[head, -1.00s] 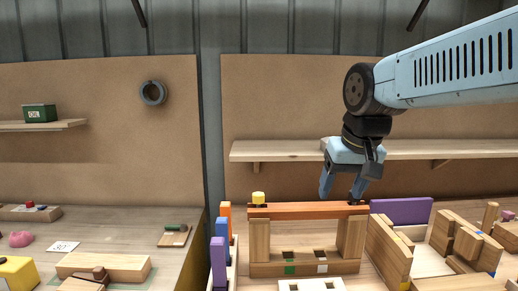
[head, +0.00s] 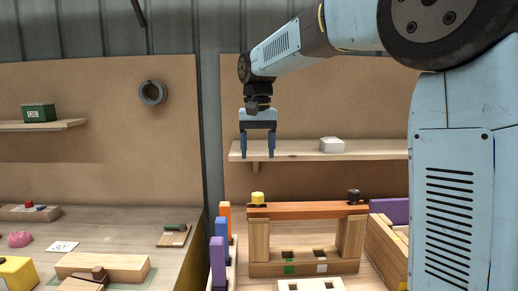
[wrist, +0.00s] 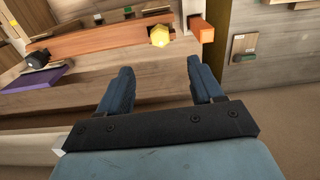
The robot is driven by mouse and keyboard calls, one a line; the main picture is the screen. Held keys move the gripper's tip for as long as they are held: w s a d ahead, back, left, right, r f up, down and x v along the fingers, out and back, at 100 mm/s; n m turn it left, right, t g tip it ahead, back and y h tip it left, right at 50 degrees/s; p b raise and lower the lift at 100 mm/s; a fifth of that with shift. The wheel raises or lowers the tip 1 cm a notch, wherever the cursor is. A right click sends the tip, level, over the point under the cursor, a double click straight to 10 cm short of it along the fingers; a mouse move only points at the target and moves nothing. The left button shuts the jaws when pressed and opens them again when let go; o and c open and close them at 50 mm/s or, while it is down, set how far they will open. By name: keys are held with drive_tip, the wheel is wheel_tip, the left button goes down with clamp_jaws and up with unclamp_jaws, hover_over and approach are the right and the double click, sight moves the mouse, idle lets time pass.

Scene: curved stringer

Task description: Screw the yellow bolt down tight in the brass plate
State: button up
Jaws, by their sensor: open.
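The yellow bolt (head: 258,198) stands at the left end of an orange-brown beam (head: 305,210) that rests on wooden posts. Its head sits a little above the beam; in the wrist view the yellow bolt (wrist: 159,37) shows its faceted head. A black bolt (head: 353,196) stands at the beam's right end. I cannot make out the brass plate under the bolts. My gripper (head: 257,155) points down above the yellow bolt, apart from it, with its fingers spread and nothing between them. In the wrist view the bolt lies beyond the fingertips (wrist: 160,68).
Orange, blue and purple blocks (head: 218,262) stand in a rack left of the beam. A shelf (head: 290,153) with a white box (head: 331,145) runs behind my gripper. Wooden blocks (head: 385,245) and a purple panel (head: 388,210) are to the right.

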sight(261, 194)
wheel_tip(261, 194, down, 14)
drive_tip(key=shift+r, duration=0.15)
idle(0.5)
drive_tip(key=c, duration=1.2)
drive_tip(key=m, duration=0.4)
drive_tip(key=shift+d, duration=0.2)
drive_tip(key=m, duration=0.4)
drive_tip(key=shift+s+d+f, duration=0.2)
drive_tip(key=shift+f, duration=0.1)
